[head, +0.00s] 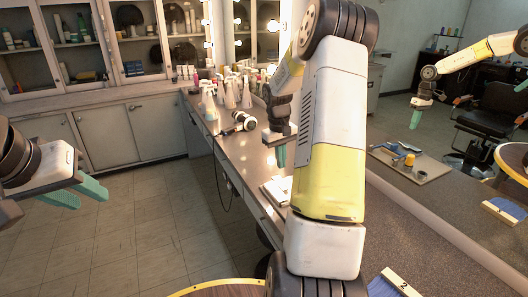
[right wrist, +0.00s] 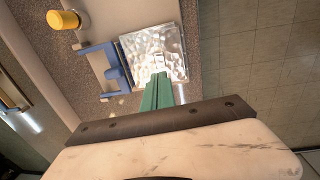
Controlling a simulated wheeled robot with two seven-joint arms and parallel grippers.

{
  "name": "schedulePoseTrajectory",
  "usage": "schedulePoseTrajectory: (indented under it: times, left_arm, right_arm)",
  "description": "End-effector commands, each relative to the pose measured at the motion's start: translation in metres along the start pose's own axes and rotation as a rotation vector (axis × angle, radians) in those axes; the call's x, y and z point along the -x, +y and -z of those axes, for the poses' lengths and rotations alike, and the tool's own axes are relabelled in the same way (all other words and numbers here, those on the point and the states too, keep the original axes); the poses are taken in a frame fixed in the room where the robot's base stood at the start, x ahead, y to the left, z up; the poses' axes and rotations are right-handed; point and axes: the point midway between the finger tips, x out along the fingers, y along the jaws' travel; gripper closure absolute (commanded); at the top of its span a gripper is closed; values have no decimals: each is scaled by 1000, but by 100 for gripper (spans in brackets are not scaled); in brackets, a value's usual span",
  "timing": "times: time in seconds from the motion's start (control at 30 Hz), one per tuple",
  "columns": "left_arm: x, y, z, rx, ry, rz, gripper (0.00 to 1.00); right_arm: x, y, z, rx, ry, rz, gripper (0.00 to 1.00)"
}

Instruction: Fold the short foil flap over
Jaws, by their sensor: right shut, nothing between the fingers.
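A crinkled silver foil sheet (right wrist: 152,45) lies flat in the right wrist view, on or beside a pale tray. I cannot clearly make out its short flap. My right gripper (right wrist: 160,78) is shut and empty, its green fingertips over the foil's near edge; whether they touch it is unclear. In the head view my right gripper (head: 281,155) points down above the counter, and a pale patch (head: 279,189) below it is partly hidden by my right arm. My left gripper (head: 80,193) is at the left edge, over the floor, its two green fingers apart and empty.
White bottles (head: 230,95) and a hair dryer (head: 240,123) stand further along the counter. The wall mirror at right reflects the tray (head: 412,165).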

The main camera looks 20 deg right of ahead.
Motion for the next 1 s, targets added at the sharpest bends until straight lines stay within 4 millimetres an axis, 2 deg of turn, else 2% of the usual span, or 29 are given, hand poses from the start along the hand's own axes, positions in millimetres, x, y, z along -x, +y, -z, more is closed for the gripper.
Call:
schedulePoseTrajectory:
  times: [0.03,0.2,0.4,0.6,1.0]
  left_arm:
    - [0,0,0,0,0,0,64]
    - [0,0,0,0,0,0,64]
    - [0,0,0,0,0,0,64]
    - [0,0,0,0,0,0,64]
    - [0,0,0,0,0,0,64]
  right_arm:
    - [-13,-1,-1,1,-5,3,100]
    - [-49,-1,-1,-1,-5,4,100]
    - [-78,-1,-1,-1,-3,2,100]
    - [-89,0,0,-3,-1,2,100]
    - [-95,1,0,-3,-2,2,100]
